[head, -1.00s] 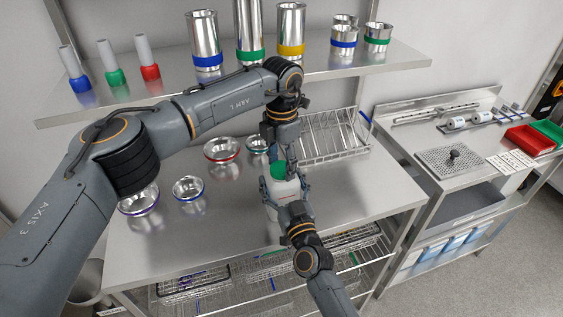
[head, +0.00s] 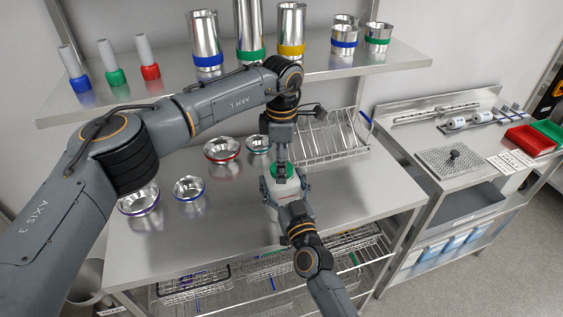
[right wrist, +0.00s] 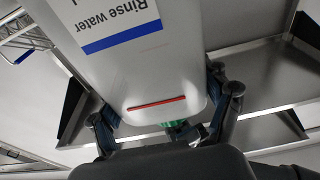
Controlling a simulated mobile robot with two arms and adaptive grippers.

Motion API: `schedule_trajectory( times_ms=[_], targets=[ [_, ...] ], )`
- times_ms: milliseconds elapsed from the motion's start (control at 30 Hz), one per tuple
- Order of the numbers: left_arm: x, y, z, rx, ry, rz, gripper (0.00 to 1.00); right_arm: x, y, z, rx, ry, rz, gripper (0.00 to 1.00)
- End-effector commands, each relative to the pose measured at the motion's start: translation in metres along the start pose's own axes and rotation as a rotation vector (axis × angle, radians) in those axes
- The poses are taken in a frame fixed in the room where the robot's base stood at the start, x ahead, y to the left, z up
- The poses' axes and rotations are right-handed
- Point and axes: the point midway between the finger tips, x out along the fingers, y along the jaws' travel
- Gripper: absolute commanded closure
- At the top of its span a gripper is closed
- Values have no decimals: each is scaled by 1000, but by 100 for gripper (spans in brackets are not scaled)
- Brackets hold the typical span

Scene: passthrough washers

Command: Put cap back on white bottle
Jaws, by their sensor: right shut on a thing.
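The white bottle (head: 288,190) stands over the front middle of the steel table. My right gripper (head: 287,202) is shut on it from the front. In the right wrist view the bottle (right wrist: 125,60) fills the middle, with a "Rinse water" label, and my right gripper's fingers (right wrist: 165,112) lie on both sides of it. The green cap (head: 283,170) is at the bottle's top; a bit of green (right wrist: 178,128) shows past the bottle. My left gripper (head: 281,160) points down at the cap from above. Its fingertips overlap the cap, so I cannot tell whether they grip it or whether the cap is seated.
Steel bowls (head: 222,150) stand on the table (head: 235,205) left of the bottle. A wire rack (head: 330,140) stands behind right. A shelf (head: 150,100) with canisters and coloured-base bottles hangs above. Wire baskets (head: 190,285) are below. The table right of the bottle is clear.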

Motion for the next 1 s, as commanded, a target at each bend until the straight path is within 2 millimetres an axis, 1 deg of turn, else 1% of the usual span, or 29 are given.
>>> schedule_trajectory(
  times_ms=[333, 400, 567, 633, 733, 767, 867, 967, 1000],
  targets=[
    [-41, 0, 1, 0, -2, 2, 24, 0, 0, 0, 0, 0, 0, 100],
    [-44, 0, 0, 0, -1, 1, 24, 0, 0, 0, 0, 0, 0, 100],
    [-44, 0, 0, 0, -1, 0, 24, 0, 0, 0, 0, 0, 0, 100],
    [-44, 0, 1, 0, -2, 0, 28, 0, 0, 0, 0, 1, 0, 100],
    [-44, -1, 6, -6, -27, 0, 28, 0, 0, 0, 0, 0, 0, 100],
    [-44, -1, 10, -11, -44, -2, 28, 0, 0, 0, 0, 0, 0, 100],
    [-48, -4, 34, -46, -153, -12, 28, 0, 0, 0, 0, 0, 0, 100],
    [-60, -10, 72, -112, -328, -41, 28, 0, 0, 0, 0, 0, 0, 100],
    [-68, -12, 90, -147, -411, -59, 28, 0, 0, 0, 0, 0, 0, 100]
  ],
)
